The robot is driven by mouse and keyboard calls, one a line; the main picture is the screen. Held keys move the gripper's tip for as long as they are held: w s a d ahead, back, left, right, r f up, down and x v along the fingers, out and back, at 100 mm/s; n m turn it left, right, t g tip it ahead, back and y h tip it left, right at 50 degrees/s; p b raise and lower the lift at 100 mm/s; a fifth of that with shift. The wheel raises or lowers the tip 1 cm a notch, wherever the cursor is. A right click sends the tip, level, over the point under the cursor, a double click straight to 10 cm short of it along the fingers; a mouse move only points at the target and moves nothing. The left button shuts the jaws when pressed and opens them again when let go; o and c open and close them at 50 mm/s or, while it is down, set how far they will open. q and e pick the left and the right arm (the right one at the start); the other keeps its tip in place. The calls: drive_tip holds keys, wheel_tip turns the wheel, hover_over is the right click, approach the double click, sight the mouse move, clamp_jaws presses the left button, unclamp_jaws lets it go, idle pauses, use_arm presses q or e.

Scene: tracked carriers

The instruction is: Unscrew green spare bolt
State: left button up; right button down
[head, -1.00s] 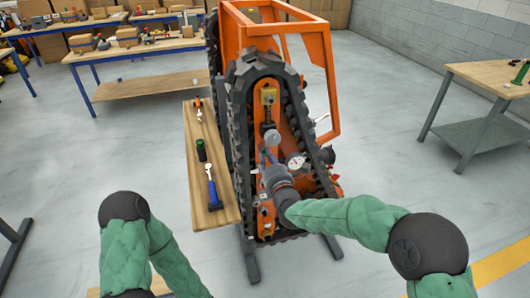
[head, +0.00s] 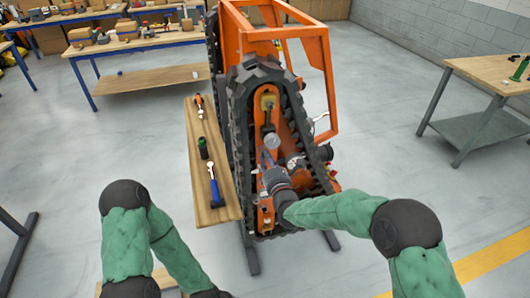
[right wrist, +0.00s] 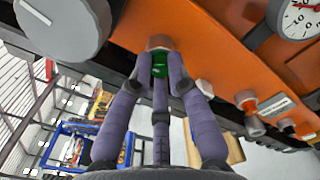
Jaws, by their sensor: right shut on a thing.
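The green bolt (right wrist: 160,66) shows in the right wrist view, at a copper-coloured fitting on the orange panel (right wrist: 215,60). My right gripper (right wrist: 160,82) has its purple fingers closed around it; they hide part of the bolt. In the head view my right gripper (head: 270,163) reaches the lower front of the orange tracked carrier (head: 262,118), and the bolt cannot be made out there. My left arm (head: 124,240) is at the lower left, with its gripper out of the picture.
A wooden side shelf (head: 222,214) left of the track bears a blue-handled tool (head: 214,188), a dark green cylinder (head: 203,148) and an orange-tipped tool (head: 200,106). A round grey knob (right wrist: 62,22), a gauge (right wrist: 300,16) and a red-ended fitting (right wrist: 247,102) are near my fingers. A workbench (head: 490,75) stands right.

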drive_tip(key=c, duration=1.4)
unclamp_jaws()
drive_tip(key=shift+o, duration=0.2)
